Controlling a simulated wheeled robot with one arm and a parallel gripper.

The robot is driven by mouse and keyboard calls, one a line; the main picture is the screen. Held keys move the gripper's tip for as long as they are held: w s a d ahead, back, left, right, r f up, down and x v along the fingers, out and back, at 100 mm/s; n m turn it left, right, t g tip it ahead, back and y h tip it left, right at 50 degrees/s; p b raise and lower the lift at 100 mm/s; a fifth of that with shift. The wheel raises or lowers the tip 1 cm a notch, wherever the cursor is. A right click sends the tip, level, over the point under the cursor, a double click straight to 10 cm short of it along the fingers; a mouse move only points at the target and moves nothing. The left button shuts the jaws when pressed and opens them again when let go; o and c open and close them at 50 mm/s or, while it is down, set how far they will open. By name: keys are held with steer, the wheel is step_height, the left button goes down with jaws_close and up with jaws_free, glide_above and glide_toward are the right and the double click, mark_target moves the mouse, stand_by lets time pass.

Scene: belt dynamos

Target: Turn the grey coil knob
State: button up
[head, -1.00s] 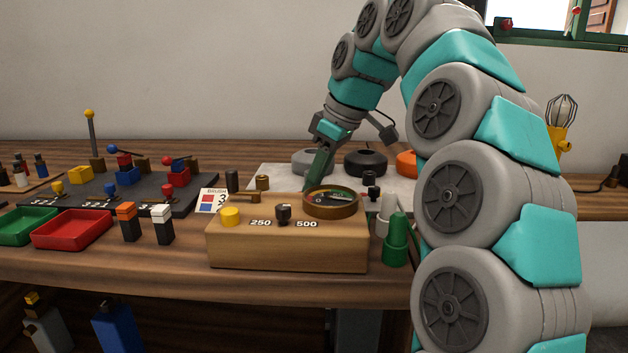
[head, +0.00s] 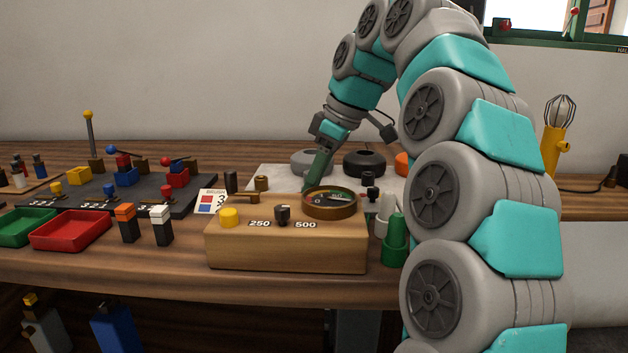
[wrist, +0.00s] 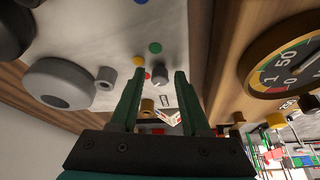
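A grey ring-shaped coil (head: 311,160) sits on a pale plate behind the wooden meter box. It also shows at the left in the wrist view (wrist: 60,85). A small grey knob (wrist: 160,76) on the plate appears between my fingertips in the wrist view, with coloured dots around it. My gripper (head: 312,186) points down behind the meter box and hides the knob in the head view. In the wrist view my gripper (wrist: 160,74) is open, one green finger on each side of the knob. I cannot tell whether either finger touches it.
The meter box (head: 285,250) with its round dial (head: 335,201) stands close in front of my gripper. A black coil (head: 364,163) and a partly hidden orange coil (head: 402,163) are to the right. Green (head: 395,240) and white posts stand beside the box. Trays and switches fill the left.

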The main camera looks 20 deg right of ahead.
steer(key=shift+o, duration=0.5)
steer(key=shift+a, duration=0.1)
